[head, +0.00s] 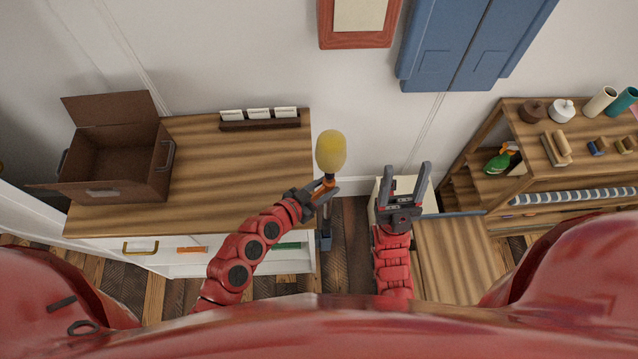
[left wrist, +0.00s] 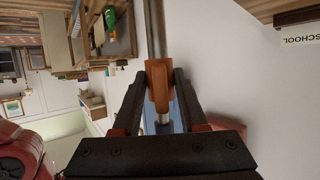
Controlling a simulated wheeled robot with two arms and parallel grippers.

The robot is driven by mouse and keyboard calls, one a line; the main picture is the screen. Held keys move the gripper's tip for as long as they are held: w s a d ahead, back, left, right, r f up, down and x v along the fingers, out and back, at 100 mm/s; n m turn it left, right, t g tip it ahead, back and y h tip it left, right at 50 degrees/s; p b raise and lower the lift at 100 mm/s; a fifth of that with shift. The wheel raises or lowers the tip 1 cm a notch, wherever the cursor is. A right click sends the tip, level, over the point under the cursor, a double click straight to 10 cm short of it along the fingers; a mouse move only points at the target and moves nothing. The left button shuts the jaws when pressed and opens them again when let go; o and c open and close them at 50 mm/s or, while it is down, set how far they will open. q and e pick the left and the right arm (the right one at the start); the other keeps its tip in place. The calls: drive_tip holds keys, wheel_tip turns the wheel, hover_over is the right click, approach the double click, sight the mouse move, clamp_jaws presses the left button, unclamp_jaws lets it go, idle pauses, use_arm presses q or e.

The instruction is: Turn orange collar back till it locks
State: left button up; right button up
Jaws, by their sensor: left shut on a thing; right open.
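The orange collar (left wrist: 159,88) sits around a grey metal pole (left wrist: 154,30) in the left wrist view. My left gripper (head: 325,188) is shut on the collar, with one dark finger on each side of it. A fuzzy yellow head (head: 331,151) shows above the gripper in the head view. Most of the collar is hidden there by the fingers. Whether the collar is locked cannot be told. My right gripper (head: 407,173) is open and empty, to the right of the yellow head, with its fingers pointing to the wall.
A wooden-topped cabinet (head: 222,165) on the left bears an open brown box (head: 112,150) and a card holder (head: 259,124). A shelf unit (head: 510,110) with several small things stands at the right. A blue cabinet (head: 470,45) hangs on the wall.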

use_arm(q)
drive_tip(key=shift+r+n+t+y+p, duration=0.15)
drive_tip(key=shift+n+t+y+p, duration=0.35)
drive_tip(key=shift+p, duration=0.8)
drive_tip(key=shift+s, duration=0.15)
drive_tip(key=shift+p, duration=0.3)
drive_tip(key=shift+d+n+t+y+p, duration=0.1)
drive_tip(key=shift+n+t+y+p, duration=0.75)
drive_tip(key=shift+p, duration=1.2)
drive_tip(key=shift+d+n+y, duration=0.1)
drive_tip(key=shift+n+y, duration=0.25)
drive_tip(key=shift+n, duration=0.1)
drive_tip(key=shift+p, duration=0.3)
